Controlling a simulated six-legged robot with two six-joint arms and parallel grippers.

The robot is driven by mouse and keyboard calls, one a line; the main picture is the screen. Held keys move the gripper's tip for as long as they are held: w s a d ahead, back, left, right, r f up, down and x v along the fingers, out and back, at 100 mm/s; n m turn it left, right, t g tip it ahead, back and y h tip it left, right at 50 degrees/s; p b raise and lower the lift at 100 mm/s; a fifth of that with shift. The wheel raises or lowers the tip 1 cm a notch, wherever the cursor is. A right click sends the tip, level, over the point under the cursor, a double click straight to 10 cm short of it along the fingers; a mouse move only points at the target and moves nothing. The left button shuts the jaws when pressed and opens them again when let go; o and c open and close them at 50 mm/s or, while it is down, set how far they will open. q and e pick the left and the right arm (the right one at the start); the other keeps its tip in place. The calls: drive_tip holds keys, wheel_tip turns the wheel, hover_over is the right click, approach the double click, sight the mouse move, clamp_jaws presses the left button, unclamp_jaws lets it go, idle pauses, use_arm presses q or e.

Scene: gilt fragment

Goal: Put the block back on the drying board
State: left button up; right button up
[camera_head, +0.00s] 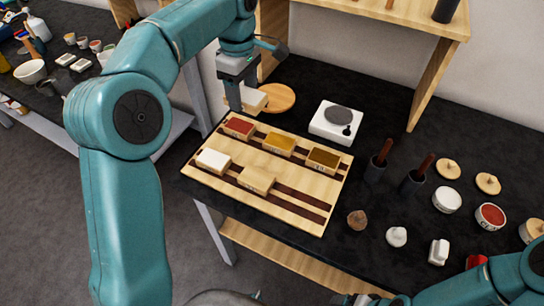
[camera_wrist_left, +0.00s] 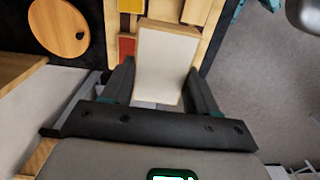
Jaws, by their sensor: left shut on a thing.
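My left gripper (camera_head: 250,103) is shut on a pale block (camera_head: 254,98) with wooden sides and holds it above the back left corner of the drying board. In the left wrist view the block's whitish face (camera_wrist_left: 167,62) shows between the two fingers. The drying board (camera_head: 318,216) is light wood with dark slots. Its back row holds a red block (camera_head: 239,126), an amber block (camera_head: 278,144) and a brown block (camera_head: 323,158). Its front row holds a white block (camera_head: 213,161) and a plain wooden block (camera_head: 256,179). My right gripper is out of view.
A round wooden disc (camera_head: 280,98) and a white scale (camera_head: 336,122) stand behind the board. Dark holders with brown handles (camera_head: 415,180) and several small pots fill the right side. A raised wooden shelf (camera_head: 400,10) is at the back. My right arm shows at the lower right.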

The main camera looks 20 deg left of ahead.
use_arm(q)
drive_tip(key=shift+w+a+f, duration=0.15)
drive_tip(key=shift+a+f, duration=0.05)
drive_tip(key=shift+f, duration=0.05)
drive_tip(key=b, duration=0.1)
hover_over(248, 155)
wheel_tip(248, 155, down, 16)
drive_tip(key=shift+r, duration=0.15)
drive_tip(key=shift+f, duration=1.8)
drive_tip(key=shift+f, duration=0.15)
drive_tip(key=o, duration=1.1)
drive_tip(key=shift+o, duration=0.2)
